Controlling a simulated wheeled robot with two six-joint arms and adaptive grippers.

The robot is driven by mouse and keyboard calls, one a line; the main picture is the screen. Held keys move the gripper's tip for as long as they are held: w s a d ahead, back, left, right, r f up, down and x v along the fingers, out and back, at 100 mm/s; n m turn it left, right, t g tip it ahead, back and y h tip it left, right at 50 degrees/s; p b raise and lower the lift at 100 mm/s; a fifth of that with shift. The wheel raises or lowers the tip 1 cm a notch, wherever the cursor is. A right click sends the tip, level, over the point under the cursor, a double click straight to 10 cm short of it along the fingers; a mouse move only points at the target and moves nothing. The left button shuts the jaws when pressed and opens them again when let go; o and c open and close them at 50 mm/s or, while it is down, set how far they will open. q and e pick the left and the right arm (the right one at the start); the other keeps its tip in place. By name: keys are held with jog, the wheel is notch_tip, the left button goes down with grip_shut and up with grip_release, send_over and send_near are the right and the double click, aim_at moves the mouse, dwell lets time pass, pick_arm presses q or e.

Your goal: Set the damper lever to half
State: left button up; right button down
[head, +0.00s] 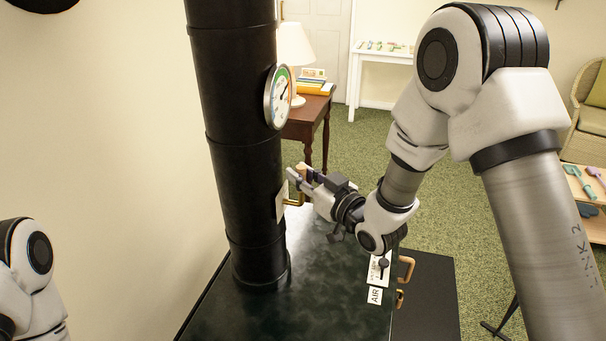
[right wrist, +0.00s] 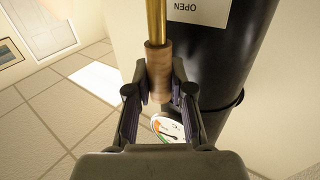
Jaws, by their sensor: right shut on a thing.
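The damper lever is a brass rod with a wooden handle (head: 302,171) on the side of the black stove pipe (head: 238,150). In the right wrist view its wooden grip (right wrist: 158,75) and brass rod (right wrist: 156,22) come down between my fingers. My right gripper (head: 299,178) is shut on the wooden handle; its fingers also show in the right wrist view (right wrist: 160,92). A pale plate (head: 281,203) sits behind the lever on the pipe. In the right wrist view it reads OPEN (right wrist: 198,9), upside down; other markings are hidden. My left gripper is out of view.
A round gauge (head: 278,97) is on the pipe above the lever. The dark stove top (head: 270,310) lies below, with an AIR slider (head: 380,268) and brass handles (head: 405,270) at its right edge. A side table (head: 308,120) with a lamp stands behind.

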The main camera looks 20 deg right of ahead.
jog(key=shift+w+d+r+m+g+p, duration=0.2)
jog(key=shift+w+d+m+g+p, duration=0.15)
jog(key=shift+p, duration=0.5)
jog(key=shift+w+d+f+m+g+p, duration=0.5)
jog(key=shift+m+g+p, duration=0.35)
jog(key=shift+p, duration=0.6)
jog(key=shift+w+d+f+m+g+p, duration=0.4)
jog(key=shift+w+m+g+p, duration=0.4)
jog(key=shift+p, duration=0.7)
jog(key=shift+w+d+f+m+g+p, duration=0.3)
jog(key=shift+w+f+m+g+p, duration=0.3)
jog(key=shift+m+p, duration=0.65)
jog(key=shift+n, duration=0.25)
jog(key=c, duration=1)
grip_release()
jog(key=shift+a+r, duration=0.1)
